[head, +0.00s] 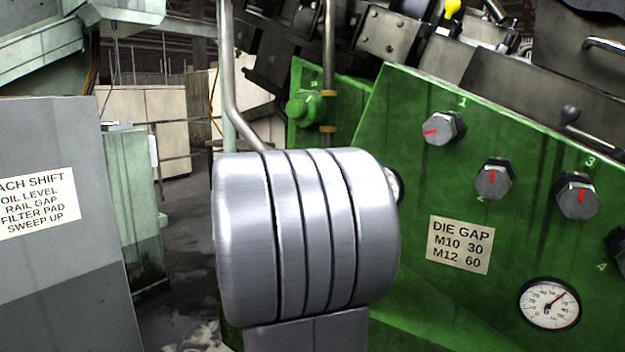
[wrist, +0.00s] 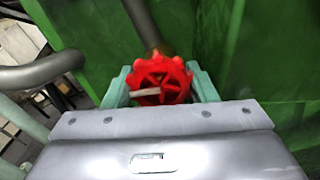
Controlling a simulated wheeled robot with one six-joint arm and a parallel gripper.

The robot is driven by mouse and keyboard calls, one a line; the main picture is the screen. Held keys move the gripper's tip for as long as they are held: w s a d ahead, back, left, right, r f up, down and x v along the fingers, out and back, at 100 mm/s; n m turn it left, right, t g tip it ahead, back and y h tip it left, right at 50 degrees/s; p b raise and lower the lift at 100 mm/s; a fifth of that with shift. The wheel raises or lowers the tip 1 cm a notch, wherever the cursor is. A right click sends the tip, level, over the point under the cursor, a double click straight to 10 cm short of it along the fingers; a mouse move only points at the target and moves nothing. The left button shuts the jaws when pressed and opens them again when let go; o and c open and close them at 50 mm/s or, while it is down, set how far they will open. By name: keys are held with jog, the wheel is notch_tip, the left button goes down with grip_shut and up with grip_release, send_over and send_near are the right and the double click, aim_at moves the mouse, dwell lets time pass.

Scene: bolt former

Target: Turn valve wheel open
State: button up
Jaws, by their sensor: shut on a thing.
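The valve wheel (wrist: 172,70) is red, with spokes and a lobed rim, and shows in the upper middle of the wrist view. A pale tag or pointer lies across its left side. My gripper (wrist: 160,84) is shut on the wheel, with one pale green finger at its left and one at its right. The wheel's lower edge is close to the gripper body's edge, and the exact finger contact is hard to see. In the head view my grey arm link hides the wheel and gripper.
A grey pipe (wrist: 45,72) passes left of the gripper. A grey cabinet (head: 55,150) stands at left.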

jog(key=n+p, duration=0.5)
jog(key=n, duration=0.1)
jog(key=shift+r, duration=0.1)
jog(key=shift+n+p, duration=1.1)
jog(key=shift+f, duration=0.2)
jog(key=o, duration=1)
jog(key=v, duration=1.4)
jog(key=shift+r, duration=0.1)
jog(key=shift+w, duration=0.15)
